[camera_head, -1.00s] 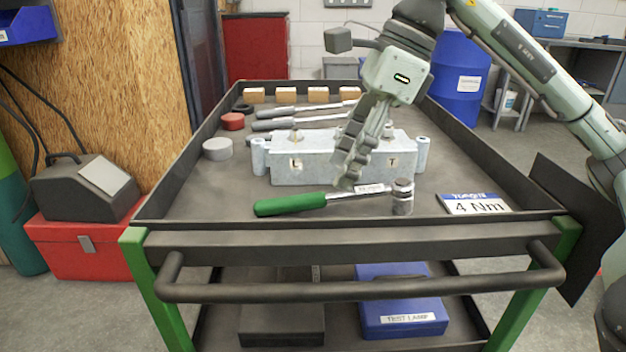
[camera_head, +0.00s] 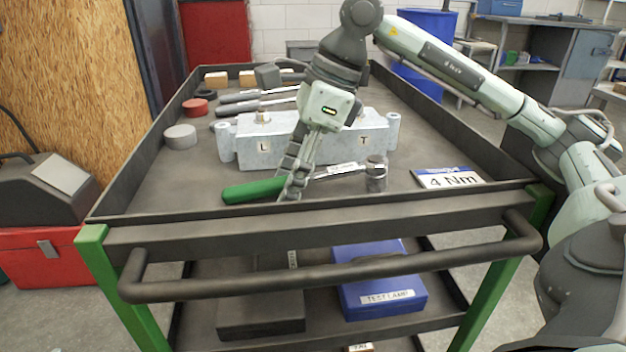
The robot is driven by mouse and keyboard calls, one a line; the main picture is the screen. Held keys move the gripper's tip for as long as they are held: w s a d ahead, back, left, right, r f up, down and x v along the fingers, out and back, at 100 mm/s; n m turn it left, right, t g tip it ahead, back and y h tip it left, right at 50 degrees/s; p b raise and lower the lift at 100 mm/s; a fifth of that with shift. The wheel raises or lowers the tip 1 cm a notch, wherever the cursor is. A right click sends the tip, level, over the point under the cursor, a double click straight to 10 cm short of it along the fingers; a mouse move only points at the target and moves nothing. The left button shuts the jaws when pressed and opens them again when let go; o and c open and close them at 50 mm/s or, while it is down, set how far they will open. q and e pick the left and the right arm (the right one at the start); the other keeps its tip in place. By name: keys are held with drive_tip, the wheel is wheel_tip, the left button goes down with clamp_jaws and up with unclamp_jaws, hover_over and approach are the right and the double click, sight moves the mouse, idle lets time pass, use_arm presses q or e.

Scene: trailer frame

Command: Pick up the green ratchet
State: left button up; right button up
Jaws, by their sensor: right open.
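The green ratchet (camera_head: 254,190) lies on the top tray of the cart, near its front edge. Its green handle points left, and its metal shaft and socket head (camera_head: 376,173) are on the right. My right gripper (camera_head: 293,190) reaches down from above, with its open fingers at the ratchet where the green handle meets the shaft. The fingers hide part of that joint, and I cannot tell whether they touch it. My left gripper is not in view.
A grey metal block (camera_head: 377,140) marked L and T stands just behind the ratchet. A "4 Nm" sign (camera_head: 447,179) lies to the right. Grey (camera_head: 180,137) and red (camera_head: 195,107) discs lie at the left. The cart's raised front rim (camera_head: 140,222) is close to the gripper.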

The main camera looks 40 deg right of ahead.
drive_tip(key=shift+c, duration=0.6)
clamp_jaws()
drive_tip(key=shift+r, duration=0.1)
drive_tip(key=shift+r, duration=0.4)
drive_tip(key=r, duration=0.2)
drive_tip(key=r+p, duration=0.1)
drive_tip(key=r, duration=0.1)
drive_tip(key=shift+s+a, duration=0.2)
drive_tip(key=shift+s, duration=0.2)
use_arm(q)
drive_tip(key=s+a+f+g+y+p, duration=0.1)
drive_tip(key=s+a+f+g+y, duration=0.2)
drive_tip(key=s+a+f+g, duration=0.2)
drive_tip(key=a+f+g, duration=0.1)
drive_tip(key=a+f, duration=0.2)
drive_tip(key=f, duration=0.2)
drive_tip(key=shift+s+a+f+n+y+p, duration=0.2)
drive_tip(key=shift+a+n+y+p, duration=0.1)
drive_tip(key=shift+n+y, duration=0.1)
use_arm(e)
drive_tip(key=s+a+r, duration=0.4)
drive_tip(key=s+r, duration=0.2)
drive_tip(key=s, duration=0.4)
